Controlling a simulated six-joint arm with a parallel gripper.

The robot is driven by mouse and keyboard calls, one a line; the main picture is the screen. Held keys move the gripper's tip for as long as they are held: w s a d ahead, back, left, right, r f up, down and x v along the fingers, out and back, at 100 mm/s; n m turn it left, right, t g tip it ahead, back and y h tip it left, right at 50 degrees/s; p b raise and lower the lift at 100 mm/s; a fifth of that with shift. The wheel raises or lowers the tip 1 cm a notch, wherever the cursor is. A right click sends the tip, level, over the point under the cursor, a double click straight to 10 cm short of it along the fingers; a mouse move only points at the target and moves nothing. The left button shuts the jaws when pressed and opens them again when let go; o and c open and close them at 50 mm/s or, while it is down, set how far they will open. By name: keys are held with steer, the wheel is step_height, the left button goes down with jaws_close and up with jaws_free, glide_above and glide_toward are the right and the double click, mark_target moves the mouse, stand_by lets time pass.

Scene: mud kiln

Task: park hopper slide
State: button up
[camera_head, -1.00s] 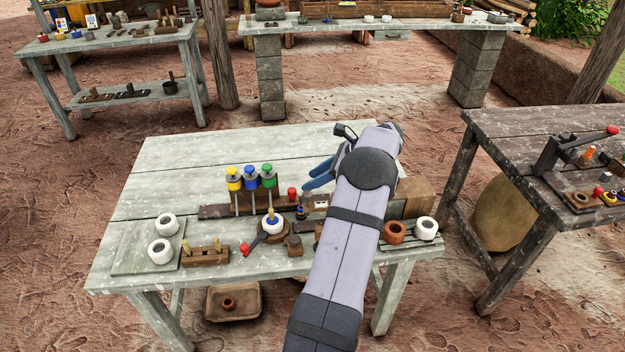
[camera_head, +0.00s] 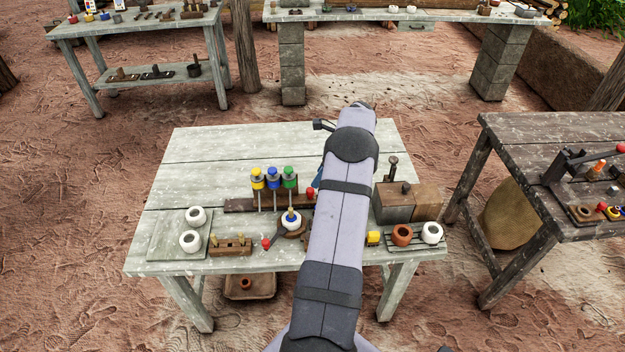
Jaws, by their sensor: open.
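Three small hoppers with yellow (camera_head: 258,178), blue (camera_head: 274,178) and green (camera_head: 290,178) bands stand in a row on the pale bench. A dark wooden rail (camera_head: 238,205) runs behind and beneath them. A red knob (camera_head: 310,193) shows at the rail's right, beside my arm; the rail beyond it is hidden. My gripper (camera_head: 316,180) is open. Only a bit of a blue finger shows left of my arm, near the red knob and right of the green hopper. Whether it touches anything cannot be told.
White pots (camera_head: 190,241) stand at left. The bench's back is clear.

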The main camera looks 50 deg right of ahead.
mark_target(310, 189)
steer(key=shift+p+x, duration=1.15)
steer(key=shift+x, duration=2.5)
